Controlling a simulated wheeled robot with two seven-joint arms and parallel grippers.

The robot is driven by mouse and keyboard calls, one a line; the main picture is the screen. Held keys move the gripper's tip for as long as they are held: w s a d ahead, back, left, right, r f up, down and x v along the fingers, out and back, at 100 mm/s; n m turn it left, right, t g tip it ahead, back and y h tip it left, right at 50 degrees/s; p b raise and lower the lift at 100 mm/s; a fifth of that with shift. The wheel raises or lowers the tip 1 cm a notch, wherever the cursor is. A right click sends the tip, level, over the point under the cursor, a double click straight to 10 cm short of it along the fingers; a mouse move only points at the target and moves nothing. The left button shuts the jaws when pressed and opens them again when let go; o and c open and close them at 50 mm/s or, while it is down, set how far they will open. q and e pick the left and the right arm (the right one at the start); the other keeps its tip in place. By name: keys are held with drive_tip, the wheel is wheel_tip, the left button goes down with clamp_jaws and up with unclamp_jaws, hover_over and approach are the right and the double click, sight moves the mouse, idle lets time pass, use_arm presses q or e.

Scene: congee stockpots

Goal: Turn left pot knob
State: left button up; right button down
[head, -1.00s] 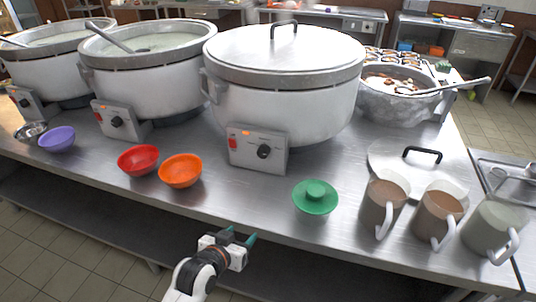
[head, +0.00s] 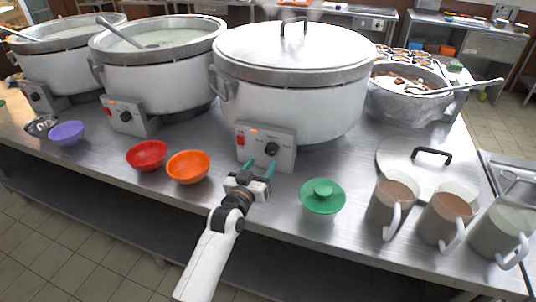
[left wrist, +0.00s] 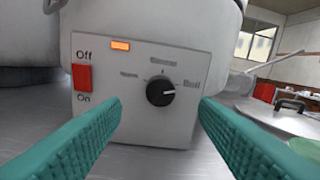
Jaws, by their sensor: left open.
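Three large pots with front control panels stand in a row. My left gripper (head: 259,170) is open, with teal fingers, just in front of the panel (head: 282,155) of the nearest, lidded pot (head: 290,90). That panel has a black knob (head: 271,149). In the left wrist view the knob (left wrist: 160,92) sits between the two fingers and apart from them, its pointer towards the right-hand "Boil" label. A red Off/On switch (left wrist: 83,78) and a lit orange lamp (left wrist: 121,45) are beside it. The leftmost pot (head: 60,62) has its knob (head: 34,97) far from the gripper. My right gripper is out of view.
An orange bowl (head: 188,167) and a red bowl (head: 146,155) stand left of the gripper. A green lidded bowl (head: 322,197) is close on its right. Several mugs and a loose lid (head: 400,157) lie farther right on the steel table.

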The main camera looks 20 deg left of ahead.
sight(270, 152)
use_arm(q)
drive_tip(key=w, duration=0.6)
drive_tip(key=shift+d, duration=0.25)
drive_tip(key=shift+c, duration=0.2)
drive_tip(key=c, duration=0.9)
drive_tip(key=shift+c, duration=0.2)
